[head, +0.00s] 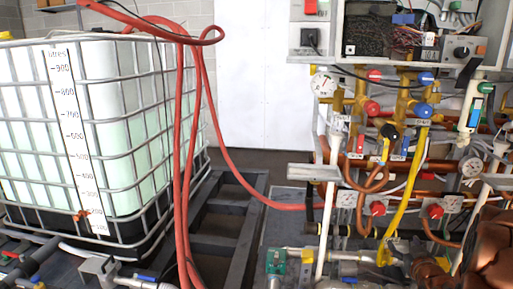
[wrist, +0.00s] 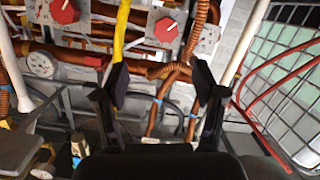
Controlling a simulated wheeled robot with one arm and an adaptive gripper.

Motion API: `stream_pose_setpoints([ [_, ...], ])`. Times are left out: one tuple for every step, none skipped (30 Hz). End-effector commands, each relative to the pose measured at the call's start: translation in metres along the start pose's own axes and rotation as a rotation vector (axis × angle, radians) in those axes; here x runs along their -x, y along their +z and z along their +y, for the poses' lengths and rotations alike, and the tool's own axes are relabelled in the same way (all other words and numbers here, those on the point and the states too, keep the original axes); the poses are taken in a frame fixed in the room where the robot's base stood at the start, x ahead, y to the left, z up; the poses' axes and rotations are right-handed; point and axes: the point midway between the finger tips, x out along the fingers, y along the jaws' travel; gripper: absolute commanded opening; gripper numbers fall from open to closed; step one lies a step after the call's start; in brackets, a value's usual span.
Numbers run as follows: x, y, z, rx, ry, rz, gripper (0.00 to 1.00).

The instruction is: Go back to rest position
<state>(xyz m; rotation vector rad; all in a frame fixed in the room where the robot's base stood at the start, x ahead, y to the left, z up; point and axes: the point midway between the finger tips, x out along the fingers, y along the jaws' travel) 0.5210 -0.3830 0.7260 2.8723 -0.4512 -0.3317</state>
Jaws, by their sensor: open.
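My gripper (wrist: 161,82) shows in the wrist view, with its two black fingers spread well apart. It is open, and I see nothing held between the fingers. Copper pipes (wrist: 171,72) show in the gap, behind the fingers. Two red knobs (wrist: 65,11) and (wrist: 165,29) are at the top of that view, with a yellow pipe (wrist: 121,32) between them. I cannot make out the gripper's fingers in the head view.
A caged white tank (head: 105,130) stands at left. Red hoses (head: 183,150) hang beside it. The heater pipework (head: 390,150) with valves and gauges fills the right, below an open electrical box (head: 380,35). A white door (head: 262,80) is behind. Dark floor beams (head: 225,225) lie between.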

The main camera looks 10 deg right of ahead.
Motion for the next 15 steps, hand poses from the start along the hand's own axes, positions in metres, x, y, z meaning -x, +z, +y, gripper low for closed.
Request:
stream_pose_setpoints([
  [0.001, -0.011, -0.003, 0.009, -0.006, -0.021, 0.69],
  [0.002, -0.014, -0.005, 0.013, -0.007, -0.039, 0.69],
  [0.002, -0.019, -0.008, 0.019, -0.012, -0.062, 0.69],
  [0.004, -0.022, -0.011, 0.023, -0.015, -0.085, 0.69],
  [0.005, -0.026, -0.013, 0.028, -0.017, -0.107, 0.69],
  [0.007, -0.031, -0.018, 0.034, -0.022, -0.141, 0.69],
  [0.009, -0.036, -0.022, 0.039, -0.025, -0.168, 0.69],
  [0.012, -0.042, -0.025, 0.044, -0.027, -0.195, 0.69],
  [0.017, -0.050, -0.030, 0.050, -0.032, -0.234, 0.69],
  [0.021, -0.053, -0.034, 0.053, -0.034, -0.268, 0.69],
  [0.025, -0.058, -0.038, 0.057, -0.037, -0.296, 0.69],
  [0.031, -0.065, -0.043, 0.061, -0.040, -0.337, 0.69],
  [0.036, -0.070, -0.048, 0.064, -0.043, -0.365, 0.69],
  [0.042, -0.074, -0.051, 0.065, -0.045, -0.395, 0.69],
  [0.050, -0.079, -0.057, 0.068, -0.049, -0.437, 0.69],
])
